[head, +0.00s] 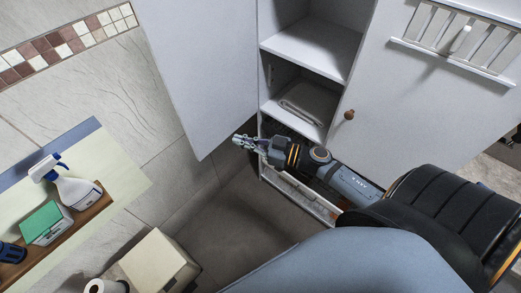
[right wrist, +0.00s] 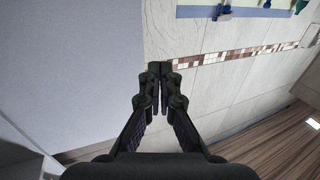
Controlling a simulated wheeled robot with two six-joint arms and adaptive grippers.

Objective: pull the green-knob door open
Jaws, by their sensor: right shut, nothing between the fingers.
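A plain pale grey cabinet door (head: 200,65) stands swung wide open on the left of the cabinet. Its knob does not show, so I cannot see a green one. The door's inner face also fills the left of the right wrist view (right wrist: 70,65). My right gripper (head: 238,139) is beside the door's lower free edge, in front of the cabinet opening. In the right wrist view (right wrist: 159,66) its fingers are together with nothing between them. I cannot tell whether it touches the door. My left gripper is out of view.
The cabinet's open shelves (head: 312,45) hold a grey folded item (head: 309,102). A closed door with a brown knob (head: 349,114) is on the right. A wall shelf (head: 70,235) with a spray bottle (head: 75,188) is at left. A beige box (head: 158,262) stands below.

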